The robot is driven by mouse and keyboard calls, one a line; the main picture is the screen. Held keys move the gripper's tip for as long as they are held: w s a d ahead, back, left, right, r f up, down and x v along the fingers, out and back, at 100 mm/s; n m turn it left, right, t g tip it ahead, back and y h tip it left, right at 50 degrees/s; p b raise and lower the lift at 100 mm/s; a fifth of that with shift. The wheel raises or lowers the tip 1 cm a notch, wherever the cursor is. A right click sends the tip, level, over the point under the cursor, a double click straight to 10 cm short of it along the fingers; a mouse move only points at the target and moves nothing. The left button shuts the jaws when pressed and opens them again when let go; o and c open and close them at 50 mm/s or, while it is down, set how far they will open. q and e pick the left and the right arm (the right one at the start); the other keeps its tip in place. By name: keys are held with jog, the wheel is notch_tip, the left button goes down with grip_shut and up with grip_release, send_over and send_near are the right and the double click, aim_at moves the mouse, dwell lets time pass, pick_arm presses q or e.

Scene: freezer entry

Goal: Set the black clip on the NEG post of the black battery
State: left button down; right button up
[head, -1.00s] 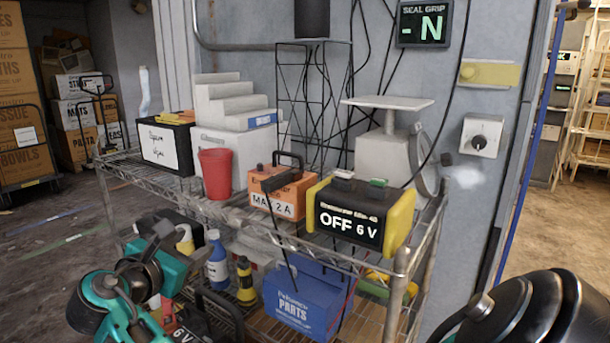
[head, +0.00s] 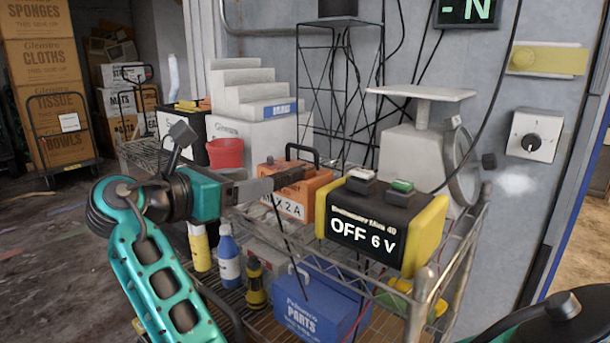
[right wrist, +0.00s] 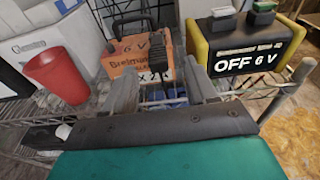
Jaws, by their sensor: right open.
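The black clip (head: 291,176) rests at the top front edge of the orange box marked MAX 2 A (head: 312,196), with a thin dark cable hanging down. In the right wrist view the clip (right wrist: 160,62) stands upright between my finger tips. My right gripper (head: 272,184) is open at the box's front left corner; the wrist view shows its fingers (right wrist: 160,82) spread on either side of the clip. I cannot tell whether they touch it. A black handle (head: 222,312) shows low on the rack; the battery and its NEG post are not clearly visible. My left gripper is not in view.
A black and yellow unit reading OFF 6 V (head: 378,222) stands right of the orange box. A red cup (head: 226,153) and a scale (head: 415,150) stand on the same wire shelf. Bottles (head: 228,256) and a blue box (head: 318,305) fill the shelf below.

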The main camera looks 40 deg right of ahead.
aim_at(286, 174)
jog(key=d, duration=0.4)
jog(key=shift+w+d+f, duration=0.15)
jog(key=shift+w+f, duration=0.05)
jog(key=shift+f, duration=0.15)
jog(key=d, duration=0.1)
jog(key=d+b, duration=0.1)
jog(key=d, duration=0.1)
jog(key=d+f, duration=0.1)
jog(key=d, duration=0.1)
jog(key=shift+w+b, duration=0.35)
jog(key=shift+w, duration=0.05)
jog(key=c, duration=0.3)
grip_shut()
